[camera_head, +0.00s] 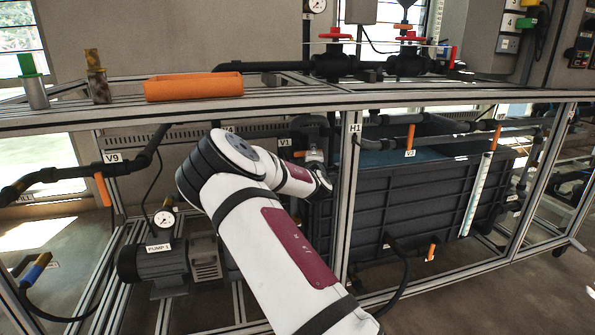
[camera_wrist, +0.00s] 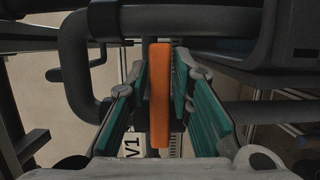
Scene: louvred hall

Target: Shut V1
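The V1 valve has an orange lever handle (camera_wrist: 160,115). In the wrist view it stands upright in the picture, in front of a dark pipe, with the V1 label (camera_wrist: 132,147) below left. My gripper (camera_wrist: 160,78) is open, with one green-padded finger on each side of the handle. A gap shows between the handle and each pad. In the head view a bit of the orange handle (camera_head: 299,154) shows next to the V1 label (camera_head: 285,143). My arm and wrist hide most of the valve there.
A metal frame post (camera_head: 349,190) stands just right of my wrist, with a dark tank (camera_head: 420,210) behind it. Other orange levers are at V9 (camera_head: 102,189) and V3 (camera_head: 410,138). Pump 1 (camera_head: 155,265) sits low on the left. Dark pipes surround the handle.

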